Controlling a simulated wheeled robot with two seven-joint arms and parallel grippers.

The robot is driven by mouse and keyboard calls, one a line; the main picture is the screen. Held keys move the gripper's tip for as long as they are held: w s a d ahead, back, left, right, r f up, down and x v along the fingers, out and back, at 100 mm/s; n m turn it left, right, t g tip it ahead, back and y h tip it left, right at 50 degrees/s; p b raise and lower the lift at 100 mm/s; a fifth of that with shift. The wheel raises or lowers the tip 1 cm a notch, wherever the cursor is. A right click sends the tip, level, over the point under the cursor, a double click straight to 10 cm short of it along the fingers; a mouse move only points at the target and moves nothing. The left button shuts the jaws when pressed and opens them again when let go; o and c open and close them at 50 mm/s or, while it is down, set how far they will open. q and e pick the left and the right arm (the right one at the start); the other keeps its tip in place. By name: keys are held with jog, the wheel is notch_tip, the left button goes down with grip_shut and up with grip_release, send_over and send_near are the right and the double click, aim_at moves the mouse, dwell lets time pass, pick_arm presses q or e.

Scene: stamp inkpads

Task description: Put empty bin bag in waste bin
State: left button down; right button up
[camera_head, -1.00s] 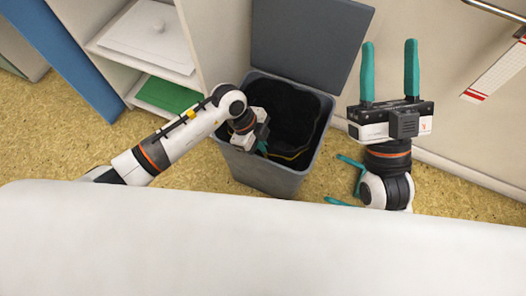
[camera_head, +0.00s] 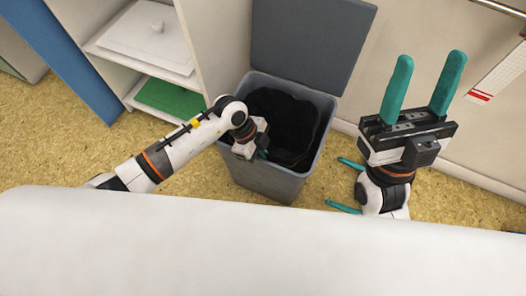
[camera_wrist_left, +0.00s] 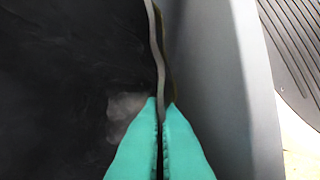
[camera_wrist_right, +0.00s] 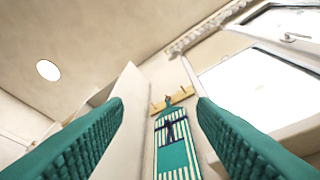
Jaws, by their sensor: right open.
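The grey waste bin (camera_head: 262,180) stands open on the floor, its lid (camera_head: 310,40) tipped back. The black bin bag (camera_head: 285,112) is inside the bin, its opening spread below the rim. My left gripper (camera_head: 262,152) reaches over the bin's front left side and points down inside. In the left wrist view its teal fingertips (camera_wrist_left: 160,103) are closed on the bag's thin edge, beside the grey bin wall (camera_wrist_left: 200,60). The dark bag (camera_wrist_left: 70,60) fills the left of that view. My right gripper (camera_head: 428,65) is open and empty, pointing upward right of the bin.
A white shelf unit (camera_head: 160,65) with a green item (camera_head: 168,96) stands left of the bin. A blue panel (camera_head: 70,60) is farther left. The wall is behind the bin. A white surface (camera_head: 260,250) fills the front. Floor is clear left of the bin.

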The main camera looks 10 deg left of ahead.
pick_arm(q)
jog(key=shift+f, duration=0.45)
